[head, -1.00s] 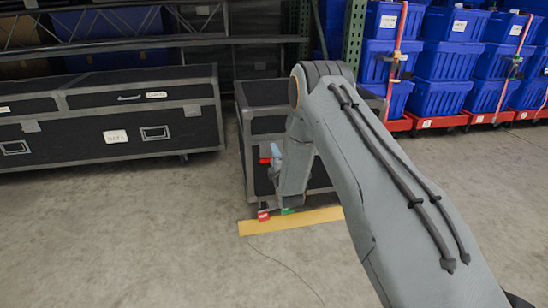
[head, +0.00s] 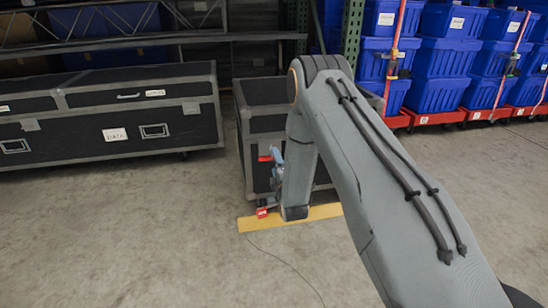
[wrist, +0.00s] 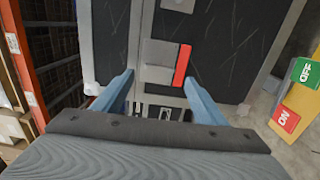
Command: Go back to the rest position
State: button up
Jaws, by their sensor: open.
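My gripper (head: 277,163) is in front of the small black case (head: 262,95) in the head view, partly hidden by my arm. In the wrist view its two blue fingers (wrist: 160,92) are spread apart with nothing between them. The case front (wrist: 235,50) fills the space beyond them, with a grey latch plate and a red strip (wrist: 182,67). The red piece also shows beside the fingers in the head view (head: 264,158). I cannot tell whether a finger touches the case.
A long black case (head: 110,115) stands left. Blue totes (head: 440,92) on red dollies stand back right. The left foreground floor is clear.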

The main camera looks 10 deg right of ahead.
jog(key=shift+s, duration=0.6)
